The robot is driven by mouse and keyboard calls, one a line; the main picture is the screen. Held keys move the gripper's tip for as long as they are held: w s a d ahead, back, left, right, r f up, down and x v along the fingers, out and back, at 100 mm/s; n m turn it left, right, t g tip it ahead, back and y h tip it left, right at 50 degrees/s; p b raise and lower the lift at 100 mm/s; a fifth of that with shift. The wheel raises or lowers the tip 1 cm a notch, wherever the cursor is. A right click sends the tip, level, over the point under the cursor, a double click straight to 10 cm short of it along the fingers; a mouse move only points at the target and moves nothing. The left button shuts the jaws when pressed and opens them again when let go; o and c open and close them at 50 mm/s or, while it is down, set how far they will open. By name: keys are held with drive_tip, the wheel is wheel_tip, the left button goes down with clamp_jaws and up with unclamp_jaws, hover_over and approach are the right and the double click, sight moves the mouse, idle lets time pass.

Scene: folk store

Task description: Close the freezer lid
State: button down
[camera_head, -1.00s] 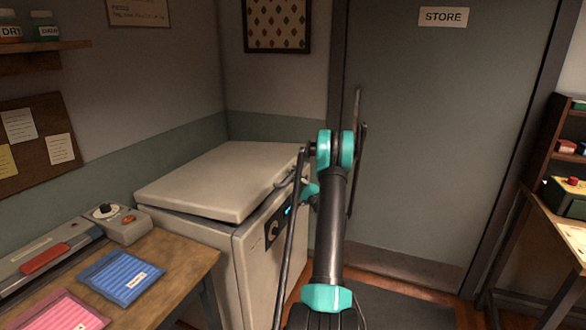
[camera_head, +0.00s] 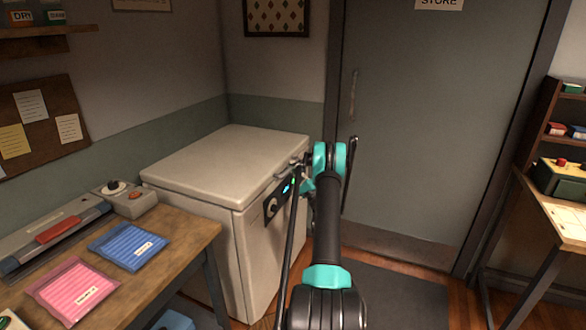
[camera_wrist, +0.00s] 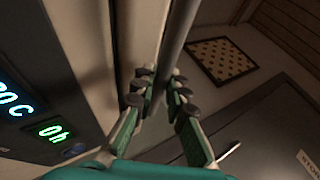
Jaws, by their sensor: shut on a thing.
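The white chest freezer (camera_head: 258,265) stands against the wall, left of the door. Its lid (camera_head: 225,160) lies down on the body, with only a thin seam along the edge. My gripper (camera_wrist: 160,88) is at the lid's front edge, with its fingers shut on the grey bar handle (camera_wrist: 180,30). In the head view my arm partly hides the gripper and handle. The freezer's front panel, with a round dial (camera_head: 272,206) and lit display, is below the handle; the display (camera_wrist: 35,115) shows large at left in the wrist view.
A wooden table (camera_head: 185,250) with a sealer, a blue packet (camera_head: 128,246) and a pink packet (camera_head: 75,290) stands close at the freezer's left. The grey STORE door (camera_head: 420,130) is behind and right. Dark mat floor (camera_head: 400,290) is clear on the right.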

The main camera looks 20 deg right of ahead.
drive_tip(key=shift+w+f, duration=0.1)
drive_tip(key=shift+f, duration=0.2)
drive_tip(key=c, duration=1.8)
unclamp_jaws()
drive_tip(key=shift+w+f, duration=0.1)
drive_tip(key=shift+f, duration=0.05)
drive_tip(key=shift+a, duration=0.1)
drive_tip(key=v, duration=0.7)
drive_tip(key=shift+s, duration=0.25)
